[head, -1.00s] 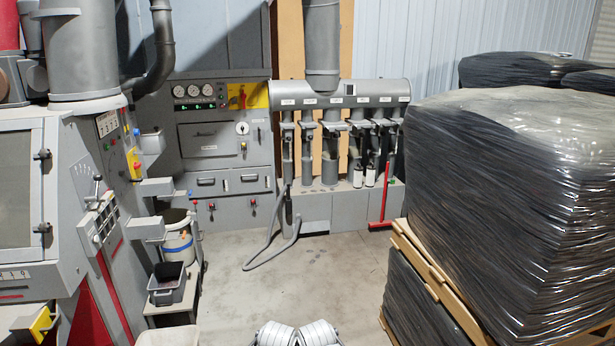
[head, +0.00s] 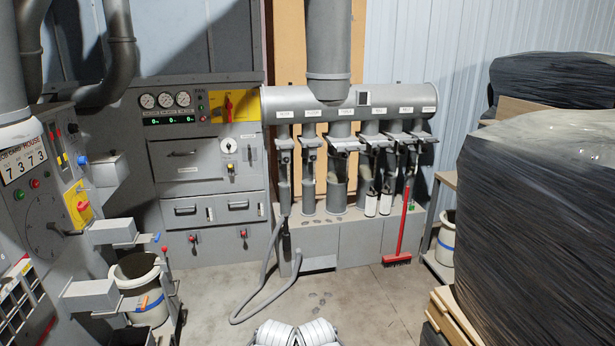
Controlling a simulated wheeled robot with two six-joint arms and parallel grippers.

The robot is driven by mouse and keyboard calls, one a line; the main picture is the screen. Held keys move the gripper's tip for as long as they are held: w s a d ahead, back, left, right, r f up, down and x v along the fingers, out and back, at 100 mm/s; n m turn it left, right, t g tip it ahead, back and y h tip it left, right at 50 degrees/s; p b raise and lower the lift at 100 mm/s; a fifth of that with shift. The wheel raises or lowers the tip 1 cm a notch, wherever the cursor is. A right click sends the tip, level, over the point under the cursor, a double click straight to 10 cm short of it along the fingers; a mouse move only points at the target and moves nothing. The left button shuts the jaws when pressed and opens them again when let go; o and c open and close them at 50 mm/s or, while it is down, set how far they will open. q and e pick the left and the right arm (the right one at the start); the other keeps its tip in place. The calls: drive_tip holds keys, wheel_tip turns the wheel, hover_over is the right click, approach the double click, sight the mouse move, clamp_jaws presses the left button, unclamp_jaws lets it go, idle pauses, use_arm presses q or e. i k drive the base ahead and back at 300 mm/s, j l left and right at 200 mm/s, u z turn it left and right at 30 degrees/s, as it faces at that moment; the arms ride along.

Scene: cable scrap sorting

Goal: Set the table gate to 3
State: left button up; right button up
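A grey horizontal duct manifold (head: 350,97) runs along the back wall under a wide vertical pipe. Several pipe drops hang from it, each under a small white label too small to read. Grey slide-like fittings sit on the drops, such as the one on the middle drop (head: 342,143). I cannot tell which is the table gate, nor any gate's setting. Neither gripper shows; only pale ribbed parts of mine are at the bottom edge.
A grey cabinet (head: 205,160) with gauges stands left of the manifold. A machine panel (head: 40,180) is at the left. A red broom (head: 398,235) leans by the drops. A grey hose (head: 262,300) lies on the floor. Wrapped pallet loads (head: 545,210) block the right.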

sight(356, 146)
drive_tip(key=i, duration=3.4)
drive_tip(key=i+z, duration=0.1)
drive_tip(key=z, duration=0.25)
